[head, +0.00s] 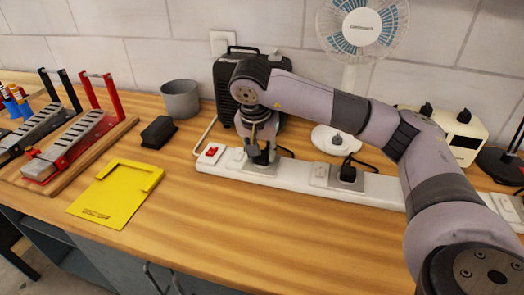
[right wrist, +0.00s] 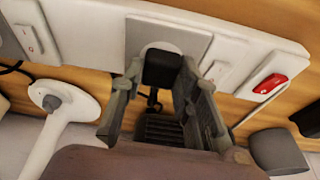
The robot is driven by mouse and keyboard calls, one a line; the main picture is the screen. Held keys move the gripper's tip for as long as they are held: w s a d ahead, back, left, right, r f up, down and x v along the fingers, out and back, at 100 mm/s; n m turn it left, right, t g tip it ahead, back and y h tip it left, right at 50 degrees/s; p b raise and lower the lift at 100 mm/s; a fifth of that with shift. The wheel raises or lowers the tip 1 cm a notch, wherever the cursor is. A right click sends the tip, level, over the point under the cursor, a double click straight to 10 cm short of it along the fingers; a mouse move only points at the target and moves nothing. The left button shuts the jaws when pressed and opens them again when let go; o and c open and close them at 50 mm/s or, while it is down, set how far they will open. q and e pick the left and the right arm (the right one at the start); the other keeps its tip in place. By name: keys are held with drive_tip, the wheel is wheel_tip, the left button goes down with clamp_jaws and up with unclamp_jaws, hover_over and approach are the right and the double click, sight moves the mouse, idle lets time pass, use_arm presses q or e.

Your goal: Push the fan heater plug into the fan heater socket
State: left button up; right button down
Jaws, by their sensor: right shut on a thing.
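My right gripper (head: 261,152) points down over the white power strip (head: 230,173). It is shut on a black plug (right wrist: 162,68), which I take to be the fan heater plug, and the plug also shows in the head view (head: 261,159). The plug is at a grey socket plate (right wrist: 150,28) on the strip; I cannot tell how deep it sits, and its pins are hidden. Its cord runs toward the black ribbed heater (head: 225,80), partly hidden behind my arm. My left gripper is not in view.
Another black plug (head: 348,172) stands in the strip to the right. The strip has a red switch (head: 211,151) at its left end. A white fan (head: 362,30), a grey cup (head: 180,98), a black block (head: 158,132) and a yellow tray (head: 105,196) stand around. The front bench is clear.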

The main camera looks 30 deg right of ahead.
drive_tip(key=shift+f, duration=0.15)
drive_tip(key=c, duration=1.1)
unclamp_jaws()
drive_tip(key=v, duration=1.2)
drive_tip(key=shift+f, duration=0.1)
